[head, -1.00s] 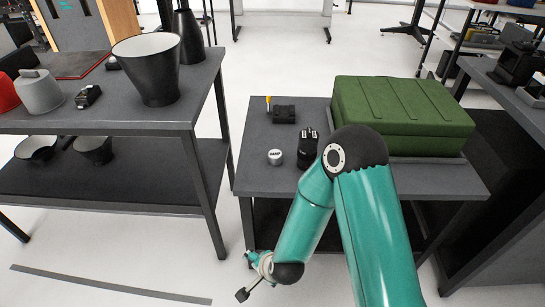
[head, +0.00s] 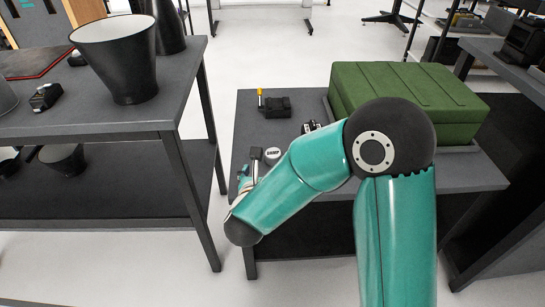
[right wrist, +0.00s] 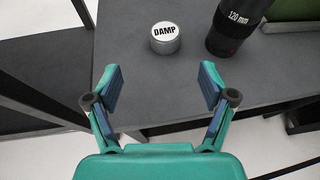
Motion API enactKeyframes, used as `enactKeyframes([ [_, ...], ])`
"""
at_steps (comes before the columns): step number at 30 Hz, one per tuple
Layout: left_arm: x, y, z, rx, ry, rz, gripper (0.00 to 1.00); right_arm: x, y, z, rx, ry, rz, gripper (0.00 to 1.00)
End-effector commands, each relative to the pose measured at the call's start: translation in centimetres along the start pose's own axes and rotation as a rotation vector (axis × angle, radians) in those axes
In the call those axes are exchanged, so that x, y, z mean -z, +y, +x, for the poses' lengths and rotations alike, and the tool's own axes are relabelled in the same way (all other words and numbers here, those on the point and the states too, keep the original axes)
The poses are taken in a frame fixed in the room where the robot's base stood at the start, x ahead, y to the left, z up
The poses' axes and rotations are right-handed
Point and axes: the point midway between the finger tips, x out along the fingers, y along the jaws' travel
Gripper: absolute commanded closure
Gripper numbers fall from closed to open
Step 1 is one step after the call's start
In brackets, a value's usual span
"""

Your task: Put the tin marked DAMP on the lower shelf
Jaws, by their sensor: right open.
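The tin marked DAMP (head: 273,151), small and round with a white lid, stands on the right-hand grey table near its left edge. It shows in the right wrist view (right wrist: 165,38), ahead of my right gripper (right wrist: 159,80), whose two fingers are spread with nothing between them. In the head view my right gripper (head: 250,163) is just left of the tin, partly hidden by my forearm. A dark lower shelf (head: 110,190) lies under the left table, and another (head: 300,238) under the right table. My left gripper is not in view.
Close right of the tin stands a black cylinder marked 120 mm (right wrist: 236,22). A black block (head: 275,107) with a yellow-tipped item is behind. A black cone (head: 122,65) stands on the left table.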

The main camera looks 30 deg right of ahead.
Motion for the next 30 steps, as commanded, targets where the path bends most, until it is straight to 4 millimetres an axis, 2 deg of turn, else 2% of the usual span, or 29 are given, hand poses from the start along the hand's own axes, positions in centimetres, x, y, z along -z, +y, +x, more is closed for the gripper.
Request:
enactKeyframes([
  [3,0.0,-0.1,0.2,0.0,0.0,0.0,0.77,0.2,-0.4,2.9,0.01,0.002,0.002,0.18],
  [9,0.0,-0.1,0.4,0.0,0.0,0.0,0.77,0.1,-0.5,6.5,0.01,0.002,0.001,0.18],
  [17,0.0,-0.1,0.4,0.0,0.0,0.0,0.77,0.0,-0.6,8.3,0.008,0.002,0.0,0.18],
  [27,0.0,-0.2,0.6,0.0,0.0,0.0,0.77,-0.2,-1.1,12.5,0.01,0.002,0.0,0.18],
  [30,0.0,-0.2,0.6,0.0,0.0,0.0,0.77,-0.2,-1.0,13.1,0.007,0.002,-0.001,0.18],
])
